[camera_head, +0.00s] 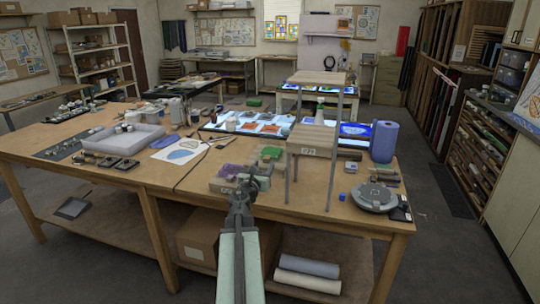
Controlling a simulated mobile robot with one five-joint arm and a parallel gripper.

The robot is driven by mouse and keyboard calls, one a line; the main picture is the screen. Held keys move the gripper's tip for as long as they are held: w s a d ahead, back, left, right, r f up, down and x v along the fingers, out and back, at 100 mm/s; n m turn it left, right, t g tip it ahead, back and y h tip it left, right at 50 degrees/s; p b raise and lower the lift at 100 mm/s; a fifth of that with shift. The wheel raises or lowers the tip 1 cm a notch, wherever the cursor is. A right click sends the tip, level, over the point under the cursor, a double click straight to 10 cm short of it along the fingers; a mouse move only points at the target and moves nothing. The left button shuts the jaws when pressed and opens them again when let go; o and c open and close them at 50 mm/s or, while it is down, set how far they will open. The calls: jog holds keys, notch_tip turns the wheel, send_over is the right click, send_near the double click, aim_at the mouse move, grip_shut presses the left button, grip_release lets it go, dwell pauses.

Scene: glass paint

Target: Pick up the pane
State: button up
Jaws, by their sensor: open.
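Several small coloured panes lie on the lit light panels (222,123) across the middle of the far half of the table. A blue pane (355,129) shows at the right, and reddish panes (270,129) lie further left. I cannot tell which one is the task's pane. My gripper (241,184) is in the lower middle, over the table's front edge, pointing away from me. It is open and appears empty. It is nearer to me than the panels, and its fingertips overlap a grey block tray in the picture.
A wooden-topped metal rack (318,78) stands on the table right of my gripper. A blue-violet roll (383,141), a round grey device (373,197) and a white tray (125,138) also stand there. Bare tabletop (150,180) shows at the front left.

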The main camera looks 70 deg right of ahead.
aim_at(266, 159)
jog(key=d, duration=0.3)
jog(key=w+d, duration=0.1)
jog(key=d, duration=0.1)
jog(key=shift+d, duration=0.2)
jog(key=shift+s+a+r, duration=0.1)
jog(key=shift+a, duration=0.05)
jog(key=shift+c, duration=0.6)
grip_shut()
jog(key=shift+r, duration=0.1)
notch_tip(266, 159, up, 10)
jog(key=p, duration=1)
